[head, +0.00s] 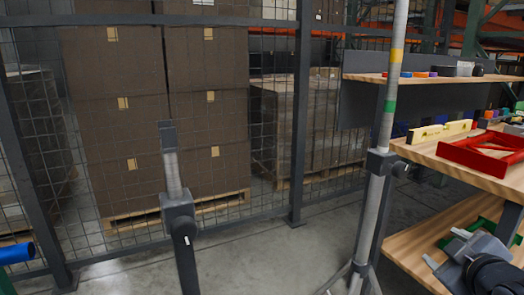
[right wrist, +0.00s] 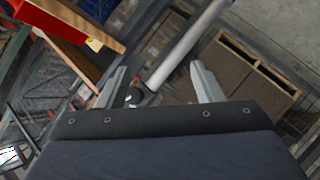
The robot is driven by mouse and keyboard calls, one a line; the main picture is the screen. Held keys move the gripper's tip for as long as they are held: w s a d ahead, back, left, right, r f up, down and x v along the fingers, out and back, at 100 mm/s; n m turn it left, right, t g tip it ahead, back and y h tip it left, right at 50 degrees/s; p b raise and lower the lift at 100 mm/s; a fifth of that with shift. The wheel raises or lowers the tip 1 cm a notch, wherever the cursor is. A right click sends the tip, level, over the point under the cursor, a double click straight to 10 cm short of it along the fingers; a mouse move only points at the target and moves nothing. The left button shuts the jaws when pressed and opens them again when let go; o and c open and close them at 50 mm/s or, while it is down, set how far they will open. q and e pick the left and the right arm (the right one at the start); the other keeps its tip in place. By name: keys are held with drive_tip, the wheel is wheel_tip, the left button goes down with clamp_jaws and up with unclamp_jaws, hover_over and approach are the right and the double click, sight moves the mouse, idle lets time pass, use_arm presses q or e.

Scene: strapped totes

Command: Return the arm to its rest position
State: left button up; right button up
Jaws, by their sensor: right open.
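My right gripper (head: 444,248) is at the lower right of the head view, beside the wooden shelf unit and in front of its lower shelf. In the right wrist view its two fingers (right wrist: 160,85) stand wide apart with nothing held between them. A grey pole shows beyond the gap between the fingers. My left gripper is not in view.
The shelf unit (head: 440,150) at right holds a red tray (head: 462,153) and small items. A grey pole stand (head: 381,160) and a shorter post (head: 181,220) stand on the floor. Behind the mesh fence are stacked brown boxes (head: 135,130) on a pallet.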

drive_tip(key=s+a+f+m+g+y+p, duration=0.1)
drive_tip(key=s+a+f+m+g+y, duration=0.4)
drive_tip(key=s+a, duration=0.4)
drive_tip(key=s+a+f+m+g+y+p, duration=0.2)
drive_tip(key=s+a+f+m+g, duration=0.15)
drive_tip(key=s+a+f, duration=0.5)
wheel_tip(320, 180, up, 37)
drive_tip(key=p, duration=3.5)
drive_tip(key=shift+w+r+t+p, duration=0.15)
drive_tip(key=shift+r+t+p, duration=0.05)
drive_tip(key=shift+t+p, duration=0.2)
drive_tip(key=shift+c, duration=0.4)
